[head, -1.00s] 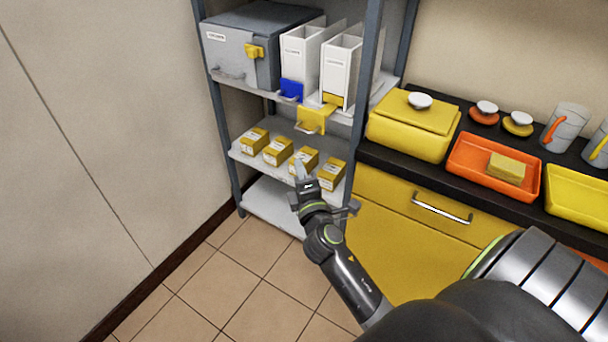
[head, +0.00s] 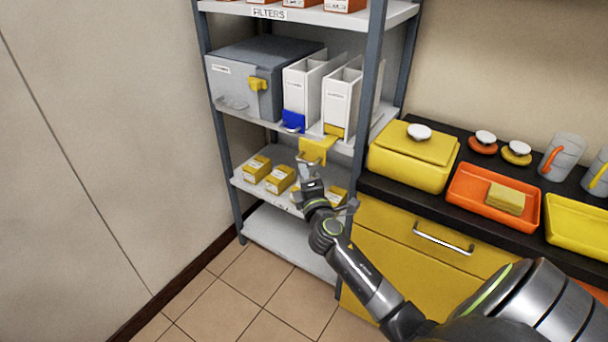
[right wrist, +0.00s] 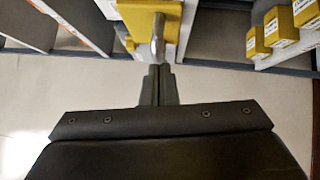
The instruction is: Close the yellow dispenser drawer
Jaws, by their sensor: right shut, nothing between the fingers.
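The yellow dispenser drawer (head: 318,147) sticks out from the foot of the right white dispenser (head: 341,100), past the shelf's front edge. My right gripper (head: 307,168) is just below and in front of the drawer, with its fingers shut and empty. In the right wrist view, the yellow drawer (right wrist: 136,18) is straight ahead, with its grey handle (right wrist: 158,38) in line with my fingertips (right wrist: 158,70). I cannot tell whether they touch the handle. My left gripper is not in view.
A left white dispenser (head: 300,95) has a blue drawer (head: 293,121). A grey box (head: 240,82) stands at the shelf's left. Yellow boxes (head: 279,179) sit on the shelf below, behind my gripper. A black counter (head: 435,183) adjoins the rack at the right.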

